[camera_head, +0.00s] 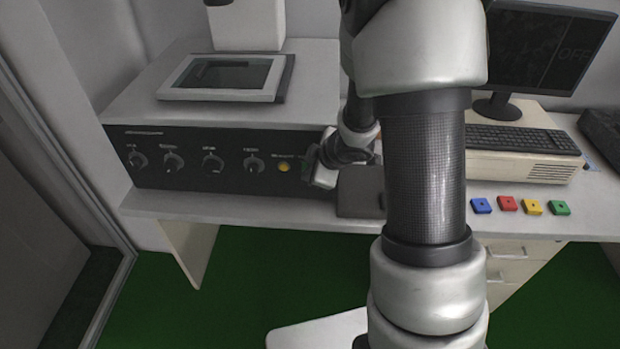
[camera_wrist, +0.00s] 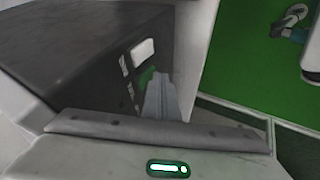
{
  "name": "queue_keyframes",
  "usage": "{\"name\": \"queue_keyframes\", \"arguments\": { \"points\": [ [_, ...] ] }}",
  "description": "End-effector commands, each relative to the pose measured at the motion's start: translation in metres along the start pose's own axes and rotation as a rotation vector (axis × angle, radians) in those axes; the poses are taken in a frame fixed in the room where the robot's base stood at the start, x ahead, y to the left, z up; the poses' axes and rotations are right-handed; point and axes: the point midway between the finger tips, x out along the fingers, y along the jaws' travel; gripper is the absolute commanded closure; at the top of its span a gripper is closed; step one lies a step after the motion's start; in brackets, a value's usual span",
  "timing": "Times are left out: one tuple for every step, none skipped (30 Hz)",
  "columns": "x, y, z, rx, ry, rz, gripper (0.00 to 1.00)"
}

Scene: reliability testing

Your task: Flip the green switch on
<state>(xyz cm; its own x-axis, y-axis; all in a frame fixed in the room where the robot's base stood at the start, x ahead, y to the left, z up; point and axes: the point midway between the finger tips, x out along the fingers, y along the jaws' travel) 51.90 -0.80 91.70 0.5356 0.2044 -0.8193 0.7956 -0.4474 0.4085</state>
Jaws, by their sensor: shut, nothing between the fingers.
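The green switch shows in the wrist view as a small green patch (camera_wrist: 146,75) on the dark panel, partly covered by my fingers. My gripper (camera_wrist: 160,80) is shut and empty, its fingertips right beside the green patch. I cannot tell whether they touch it. In the head view my gripper (camera_head: 308,161) is at the right end of the dark front panel (camera_head: 205,178), just right of a round yellow button (camera_head: 283,167). The switch is hidden there behind my gripper and arm, and its position, on or off, cannot be told.
Several knobs (camera_head: 172,161) line the panel. A white rectangular part (camera_wrist: 142,50) is above the green patch. A monitor (camera_head: 548,50), a keyboard (camera_head: 519,138) and small blue (camera_head: 481,205), red (camera_head: 507,203), yellow (camera_head: 531,207) and green (camera_head: 559,207) blocks are on the right.

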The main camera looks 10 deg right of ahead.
Motion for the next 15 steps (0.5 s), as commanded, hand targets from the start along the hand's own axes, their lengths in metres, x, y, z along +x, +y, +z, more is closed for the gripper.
{"name": "queue_keyframes", "arguments": {
  "points": [
    [0.0008,0.0014,0.0004,0.001,0.0,0.0,1.0],
    [0.0011,0.0018,0.0004,0.001,0.0,0.0,1.0],
    [0.0013,0.0021,0.0004,0.001,0.0,0.0,1.0],
    [0.0013,0.0022,0.0004,0.0,0.0,0.0,1.0],
    [0.0014,0.0022,0.0004,0.0,0.0,0.0,1.0],
    [0.0013,0.0021,0.0004,0.0,0.0,0.0,1.0],
    [0.0013,0.0021,0.0004,0.0,0.0,0.0,1.0],
    [0.0013,0.002,0.0004,0.0,0.0,0.0,1.0],
    [0.0013,0.002,0.0004,0.0,0.0,0.0,1.0],
    [0.0012,0.002,0.0004,0.0,0.0,0.0,1.0],
    [0.0012,0.0022,0.0004,0.0,0.0,0.0,1.0],
    [0.0012,0.0033,0.0004,0.001,-0.001,0.0,1.0],
    [0.0016,0.0046,0.0004,0.001,-0.001,-0.001,1.0],
    [0.0036,0.0058,0.0009,0.001,-0.001,0.0,1.0],
    [0.0056,0.0051,0.0013,-0.001,0.001,0.003,1.0]
  ]
}}
